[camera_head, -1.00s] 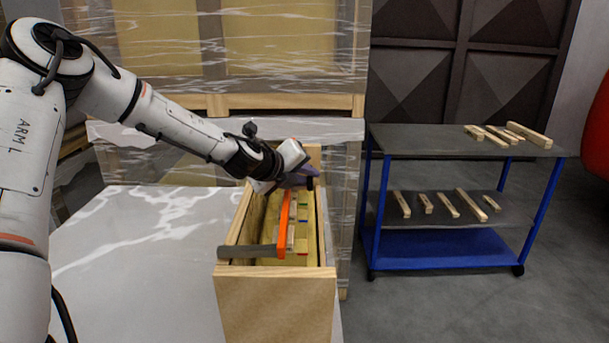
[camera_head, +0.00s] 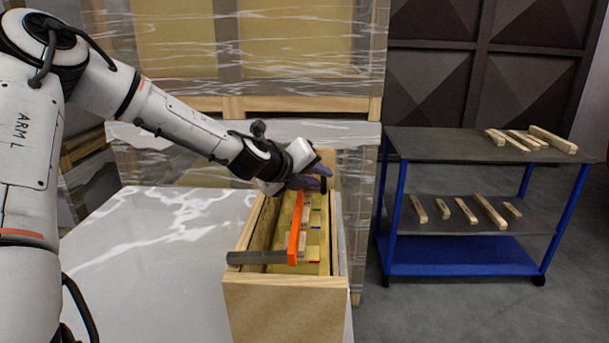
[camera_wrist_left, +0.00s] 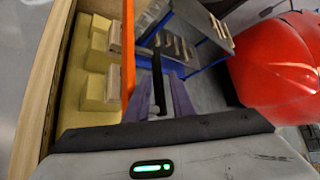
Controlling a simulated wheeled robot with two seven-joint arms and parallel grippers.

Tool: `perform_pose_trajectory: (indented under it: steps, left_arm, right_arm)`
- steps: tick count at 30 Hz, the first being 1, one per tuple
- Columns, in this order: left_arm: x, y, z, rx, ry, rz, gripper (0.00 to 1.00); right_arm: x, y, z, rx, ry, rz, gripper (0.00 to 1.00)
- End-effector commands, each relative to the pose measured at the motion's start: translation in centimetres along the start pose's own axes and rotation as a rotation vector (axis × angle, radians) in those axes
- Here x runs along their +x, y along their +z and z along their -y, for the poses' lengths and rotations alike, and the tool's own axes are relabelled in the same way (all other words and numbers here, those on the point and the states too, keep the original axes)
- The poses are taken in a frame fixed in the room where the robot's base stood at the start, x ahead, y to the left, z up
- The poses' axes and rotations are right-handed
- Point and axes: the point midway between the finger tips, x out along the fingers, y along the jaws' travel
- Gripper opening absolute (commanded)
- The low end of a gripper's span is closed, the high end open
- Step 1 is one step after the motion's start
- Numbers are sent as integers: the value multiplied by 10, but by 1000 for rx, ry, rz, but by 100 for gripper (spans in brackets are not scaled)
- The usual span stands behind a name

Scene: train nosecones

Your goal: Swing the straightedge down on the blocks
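The straightedge (camera_head: 296,228) is an orange bar running along the length of a wooden crate (camera_head: 285,308), with a grey bar crossing its near end. Beneath it in the crate are several yellowish blocks (camera_head: 311,252), some with small pieces on top. They also show in the left wrist view (camera_wrist_left: 97,85), left of the orange straightedge (camera_wrist_left: 128,50). My left gripper (camera_head: 312,180) is at the far end of the straightedge. Its purple fingers (camera_wrist_left: 160,105) lie either side of a dark rod (camera_wrist_left: 158,78); whether they grip it is unclear. My right gripper is out of view.
A blue-framed cart (camera_head: 460,210) with wooden sticks on two shelves stands at the right. A pale marbled table surface (camera_head: 150,260) lies clear left of the crate. Wrapped stacks (camera_head: 250,60) stand behind. A red rounded object (camera_wrist_left: 275,65) shows in the wrist view.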

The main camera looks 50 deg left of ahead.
Motion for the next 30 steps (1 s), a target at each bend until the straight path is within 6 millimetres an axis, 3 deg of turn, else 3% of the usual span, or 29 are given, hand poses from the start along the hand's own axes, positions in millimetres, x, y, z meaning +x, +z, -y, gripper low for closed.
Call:
perform_pose_trajectory:
  steps: [1, 12, 18, 30]
  left_arm:
    - [-11, -14, -5, -8, 8, -37, 30]
    - [-61, -6, -2, -9, 4, -19, 30]
    - [-71, -5, -2, -9, 4, -15, 30]
    - [-72, -4, -2, -9, 4, -13, 30]
  right_arm:
    - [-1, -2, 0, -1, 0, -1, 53]
    - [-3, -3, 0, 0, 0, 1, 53]
    - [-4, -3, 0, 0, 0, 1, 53]
    - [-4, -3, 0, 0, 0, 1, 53]
